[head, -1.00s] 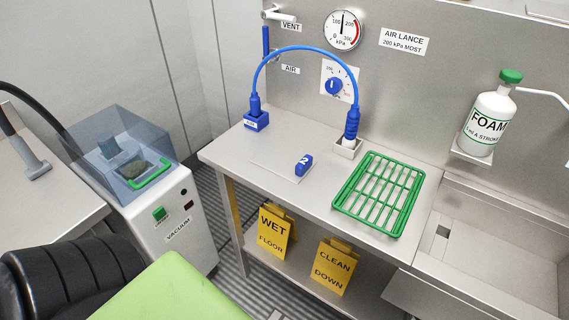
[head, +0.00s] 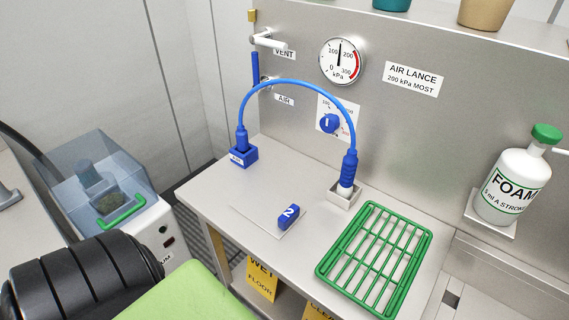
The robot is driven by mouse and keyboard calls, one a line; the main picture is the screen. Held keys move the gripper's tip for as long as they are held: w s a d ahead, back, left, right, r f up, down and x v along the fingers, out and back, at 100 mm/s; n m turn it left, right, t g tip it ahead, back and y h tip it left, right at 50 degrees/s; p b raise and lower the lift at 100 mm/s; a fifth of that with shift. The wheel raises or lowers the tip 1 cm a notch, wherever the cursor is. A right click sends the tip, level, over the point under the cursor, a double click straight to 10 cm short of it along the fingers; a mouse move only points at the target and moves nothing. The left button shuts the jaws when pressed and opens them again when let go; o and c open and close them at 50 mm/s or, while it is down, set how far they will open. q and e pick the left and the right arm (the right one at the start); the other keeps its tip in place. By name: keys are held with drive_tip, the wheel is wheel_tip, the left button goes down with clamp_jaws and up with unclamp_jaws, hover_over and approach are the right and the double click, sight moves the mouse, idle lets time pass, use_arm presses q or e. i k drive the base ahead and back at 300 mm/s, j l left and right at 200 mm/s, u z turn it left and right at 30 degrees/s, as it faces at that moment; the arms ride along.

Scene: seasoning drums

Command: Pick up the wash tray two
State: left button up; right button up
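The wash tray two appears to be the thin, flat pale plate (head: 258,218) lying on the steel bench in the head view, left of centre. A blue block marked "2" (head: 288,217) stands at its right edge. The plate is nearly the bench's colour, so its outline is faint. Nothing covers it. Neither of my grippers is in view.
A blue hose (head: 297,86) arches behind the plate from a blue block (head: 243,156) to a pale holder (head: 344,194). A green rack (head: 375,260) lies to the right. A foam bottle (head: 515,185) sits far right. A clear-lidded vacuum box (head: 90,180) stands left.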

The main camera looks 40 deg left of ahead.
sight(274, 213)
drive_tip(key=i+u, duration=0.1)
drive_tip(key=u, duration=0.7)
drive_tip(key=i+u, duration=0.15)
drive_tip(key=u, duration=0.25)
drive_tip(key=l+u, duration=0.1)
drive_tip(key=u, duration=0.3)
drive_tip(key=j+z, duration=0.1)
drive_tip(key=j, duration=0.45)
drive_tip(key=k+j+z, duration=0.1)
drive_tip(key=j, duration=0.5)
drive_tip(key=k+j+z, duration=0.1)
drive_tip(key=j, duration=0.45)
drive_tip(key=i+j+z, duration=0.15)
drive_tip(key=j, duration=0.15)
